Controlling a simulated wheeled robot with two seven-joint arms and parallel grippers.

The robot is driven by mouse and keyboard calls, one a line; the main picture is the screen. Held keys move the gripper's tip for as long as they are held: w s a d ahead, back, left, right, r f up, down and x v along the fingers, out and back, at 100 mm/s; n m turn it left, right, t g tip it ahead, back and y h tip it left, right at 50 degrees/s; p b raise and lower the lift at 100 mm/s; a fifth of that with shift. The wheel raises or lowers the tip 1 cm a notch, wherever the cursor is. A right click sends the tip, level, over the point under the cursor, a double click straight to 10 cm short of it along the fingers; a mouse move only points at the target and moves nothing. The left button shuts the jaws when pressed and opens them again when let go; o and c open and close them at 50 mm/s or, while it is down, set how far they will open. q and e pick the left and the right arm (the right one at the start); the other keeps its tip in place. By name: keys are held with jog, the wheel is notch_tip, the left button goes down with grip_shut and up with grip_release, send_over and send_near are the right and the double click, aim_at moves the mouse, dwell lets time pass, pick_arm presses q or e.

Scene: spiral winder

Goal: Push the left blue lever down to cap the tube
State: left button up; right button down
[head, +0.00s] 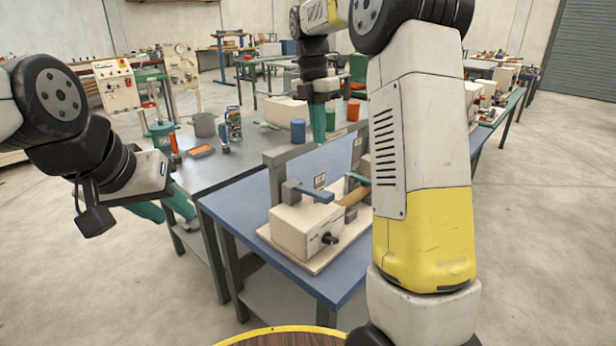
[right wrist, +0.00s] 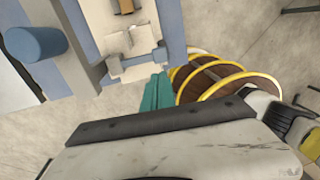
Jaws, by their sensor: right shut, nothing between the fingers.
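The winder is a pair of pale blocks on a board, on a blue-topped table. The left blue lever (head: 307,192) sticks out from the top of the left block (head: 305,228), roughly level. A brown tube (head: 352,197) lies between the blocks, partly hidden by my right arm. A second blue lever (head: 357,178) shows beyond it. My right gripper (head: 318,122) has teal fingers pointing down, shut and empty, above and behind the left lever, apart from it. Its fingers also show in the right wrist view (right wrist: 156,92). My left gripper (head: 178,214) is open and empty, left of the table.
A grey metal frame bar (head: 315,143) crosses behind the winder. The blue table (head: 245,205) has clear room left of the board.

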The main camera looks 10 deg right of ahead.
aim_at(327, 195)
jog(key=shift+f, duration=0.15)
jog(key=f, duration=0.4)
jog(key=s+f, duration=0.1)
jog(key=f, duration=0.4)
jog(key=d+f, duration=0.1)
jog(key=f, duration=0.3)
jog(key=shift+s+f, duration=0.3)
jog(key=shift+s+d+f+t+y, duration=0.15)
jog(key=shift+d+f+t+y, duration=0.15)
jog(key=shift+f, duration=0.1)
jog(key=shift+s+d+f+t+y, duration=0.15)
jog(key=shift+f+t+y, duration=0.15)
jog(key=shift+f, duration=0.3)
jog(key=shift+s+f+t+y, duration=0.2)
jog(key=shift+f+t, duration=0.1)
jog(key=shift+f, duration=0.25)
jog(key=shift+s+f, duration=0.1)
jog(key=shift+f, duration=0.5)
